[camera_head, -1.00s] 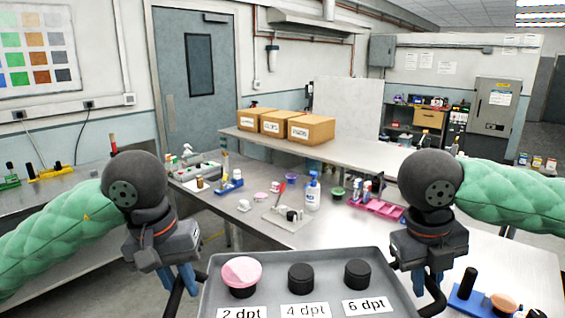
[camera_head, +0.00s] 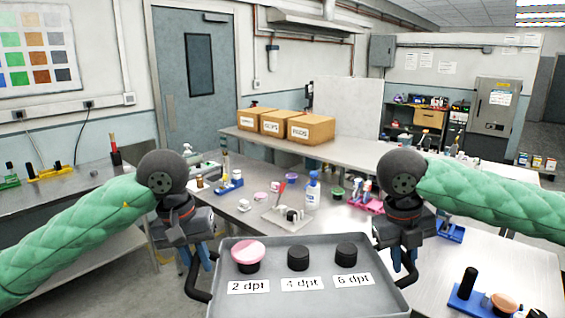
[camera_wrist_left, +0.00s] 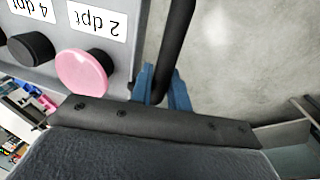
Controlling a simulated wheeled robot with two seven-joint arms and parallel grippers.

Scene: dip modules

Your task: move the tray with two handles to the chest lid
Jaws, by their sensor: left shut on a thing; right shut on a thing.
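The grey tray (camera_head: 300,301) with two black handles is at the bottom middle of the head view, held in front of me. It carries a pink-topped black piece (camera_head: 248,254) and two black round pieces (camera_head: 298,258), above labels reading 2 dpt, 4 dpt and 6 dpt. My left gripper (camera_head: 196,268) is shut on the left handle (camera_head: 192,288). The left wrist view shows the blue fingers (camera_wrist_left: 162,92) around that black handle. My right gripper (camera_head: 404,258) is shut on the right handle (camera_head: 411,272). I cannot make out a chest lid.
A steel table (camera_head: 340,222) with bottles, a small white tray and a pink rack stands just beyond my tray. Three cardboard boxes (camera_head: 310,128) sit on the bench behind it. A blue holder (camera_head: 478,300) is at the right. Floor shows at the left.

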